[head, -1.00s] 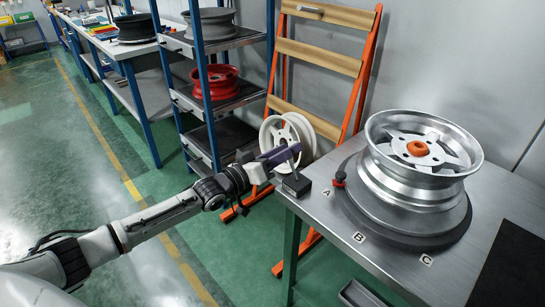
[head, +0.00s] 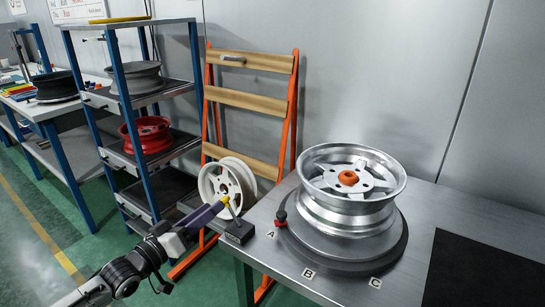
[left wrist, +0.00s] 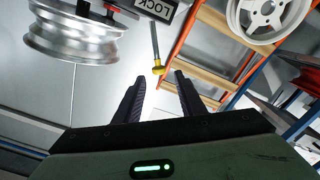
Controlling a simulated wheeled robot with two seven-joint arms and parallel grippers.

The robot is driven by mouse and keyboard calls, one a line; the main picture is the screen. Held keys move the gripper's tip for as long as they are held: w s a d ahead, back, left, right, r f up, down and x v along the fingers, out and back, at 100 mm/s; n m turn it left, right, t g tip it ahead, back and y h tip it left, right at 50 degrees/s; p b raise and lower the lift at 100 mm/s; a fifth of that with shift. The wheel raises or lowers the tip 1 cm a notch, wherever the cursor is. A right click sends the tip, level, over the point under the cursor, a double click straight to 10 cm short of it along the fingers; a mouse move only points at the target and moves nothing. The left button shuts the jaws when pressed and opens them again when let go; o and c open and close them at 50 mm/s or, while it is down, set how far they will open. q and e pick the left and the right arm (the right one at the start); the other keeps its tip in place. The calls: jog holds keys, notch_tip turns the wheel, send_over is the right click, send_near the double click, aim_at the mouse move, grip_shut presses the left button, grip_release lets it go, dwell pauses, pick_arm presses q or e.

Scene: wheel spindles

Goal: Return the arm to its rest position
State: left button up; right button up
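My left gripper (head: 212,212) is at the left corner of the metal bench. In the left wrist view (left wrist: 159,92) its two dark fingers stand apart with nothing between them. The lever, with a yellow tip (head: 226,200), rises tilted from a black base block (head: 238,232) at the bench corner. It also shows beyond the fingertips in the left wrist view (left wrist: 155,45), next to a label reading LOCK. In the head view the fingers end close to the yellow tip; I cannot tell whether they touch. My right gripper is not in view.
A silver wheel (head: 350,185) with an orange centre sits on a dark round plate (head: 395,255) on the bench. A red knob (head: 281,216) stands beside it. An orange-framed rack (head: 250,106) holds a white wheel (head: 226,183). A blue shelf (head: 192,110) with wheels stands left. Floor at left is clear.

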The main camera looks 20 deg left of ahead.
pick_arm(q)
jog(key=s+d+f+m+g, duration=0.1)
jog(key=s+d+f+g, duration=0.1)
jog(key=s+d+f, duration=0.4)
jog(key=s+d+f+m+g, duration=0.1)
jog(key=s+d+f, duration=0.25)
jog(key=f, duration=0.55)
jog(key=s+d+f+m+g+y, duration=0.1)
jog(key=s+f+g, duration=0.1)
jog(key=s+f, duration=0.2)
jog(key=s+d+f+g+y, duration=0.1)
jog(key=s+f, duration=0.3)
jog(key=s, duration=0.6)
jog(key=s+d+f+m+g+y, duration=0.1)
jog(key=s+d+f+g, duration=0.1)
jog(key=s, duration=0.5)
jog(key=shift+d+f+m+g, duration=0.3)
jog(key=shift+d+f+g, duration=0.15)
jog(key=shift+f, duration=0.45)
jog(key=shift+w, duration=0.1)
jog(key=shift+c, duration=0.2)
